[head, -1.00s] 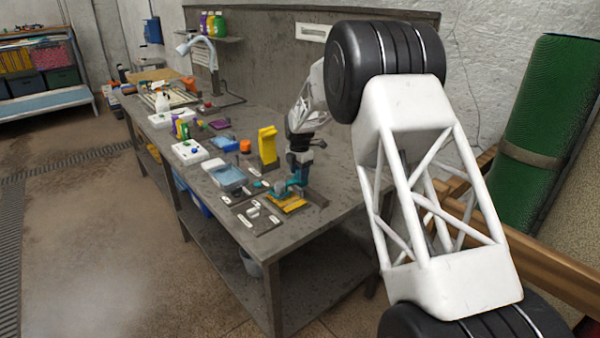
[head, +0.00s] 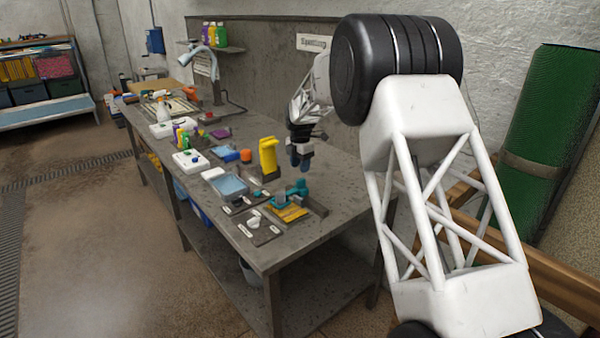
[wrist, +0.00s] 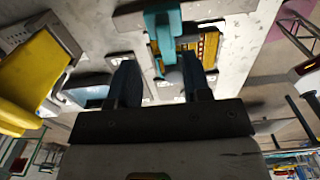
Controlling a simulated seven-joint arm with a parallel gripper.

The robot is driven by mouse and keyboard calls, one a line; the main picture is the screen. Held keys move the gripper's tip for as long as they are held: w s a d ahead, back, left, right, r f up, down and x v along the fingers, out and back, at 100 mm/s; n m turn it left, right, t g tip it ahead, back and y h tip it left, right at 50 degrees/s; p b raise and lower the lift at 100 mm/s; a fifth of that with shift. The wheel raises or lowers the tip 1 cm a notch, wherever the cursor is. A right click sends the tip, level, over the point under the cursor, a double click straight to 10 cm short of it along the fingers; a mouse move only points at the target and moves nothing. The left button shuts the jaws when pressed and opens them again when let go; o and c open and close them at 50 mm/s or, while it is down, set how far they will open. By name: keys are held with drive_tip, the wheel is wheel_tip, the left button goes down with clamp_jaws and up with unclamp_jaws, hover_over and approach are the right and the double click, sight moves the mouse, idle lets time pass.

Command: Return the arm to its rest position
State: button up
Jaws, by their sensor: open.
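My gripper (head: 301,161) is above the right part of the workbench in the head view, its jaws apart and empty. It hangs clear of the bench top, behind a teal tool (head: 291,193) that rests on a yellow-orange piece (head: 289,213). In the wrist view my gripper (wrist: 160,85) shows two dark fingers spread wide with nothing between them. The teal tool (wrist: 163,35) and the yellow-orange piece (wrist: 207,45) lie beyond the fingertips, apart from them.
A yellow upright object (head: 268,156) stands left of my gripper; it is at the left in the wrist view (wrist: 35,80). A blue tray (head: 229,185) and several small items cover the front of the workbench (head: 350,192).

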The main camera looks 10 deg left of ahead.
drive_tip(key=shift+r, duration=0.4)
drive_tip(key=shift+s+d+r, duration=0.25)
drive_tip(key=shift+r, duration=0.05)
drive_tip(key=s+d+r+m, duration=0.4)
drive_tip(key=s+d+r, duration=0.15)
drive_tip(key=s, duration=0.35)
drive_tip(key=s+d+r+m+t, duration=0.1)
drive_tip(key=s+d+r+m, duration=0.5)
drive_tip(key=s, duration=0.4)
drive_tip(key=s+d+r+m, duration=0.3)
drive_tip(key=s+d+r, duration=0.2)
drive_tip(key=s+d, duration=0.3)
drive_tip(key=s+d+f+m, duration=0.2)
drive_tip(key=s+m, duration=0.2)
drive_tip(key=s, duration=0.8)
drive_tip(key=s+d+f+m+t, duration=0.1)
drive_tip(key=s+d+m, duration=0.2)
drive_tip(key=s, duration=0.9)
drive_tip(key=s+d+f+m, duration=0.2)
drive_tip(key=s+m, duration=0.5)
drive_tip(key=s, duration=0.5)
drive_tip(key=shift+s+d+f+t, duration=0.3)
drive_tip(key=shift+s+d+f, duration=0.1)
drive_tip(key=shift+d, duration=0.25)
